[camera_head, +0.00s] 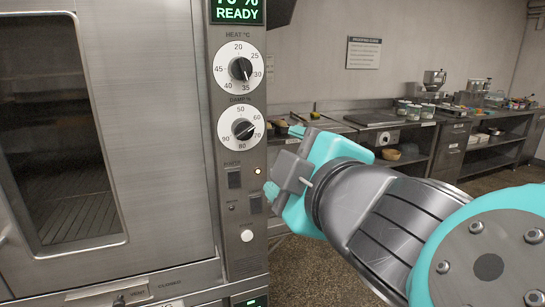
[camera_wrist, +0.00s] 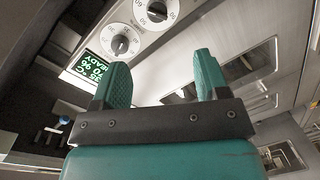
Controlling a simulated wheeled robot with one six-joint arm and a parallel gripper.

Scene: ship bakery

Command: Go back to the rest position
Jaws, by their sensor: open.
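My gripper (camera_head: 277,183) is in front of the oven's control panel, to the right of the panel's lower part in the head view. In the wrist view my gripper (camera_wrist: 160,78) shows two teal fingers spread apart with nothing between them. The control panel (camera_head: 224,190) has a heat dial (camera_head: 240,68) and a damp dial (camera_head: 243,129), both also ahead of the fingers in the wrist view. A green display above them reads READY. A small lamp (camera_head: 258,171) is lit near switches beside the fingers. I cannot tell whether the fingers touch the panel.
The steel oven door (camera_head: 165,150) with its dark window (camera_head: 60,140) fills the left side and appears closed. A steel counter (camera_head: 420,125) with containers and a bowl (camera_head: 391,154) runs along the back wall. Floor (camera_head: 330,265) shows between the oven and my arm.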

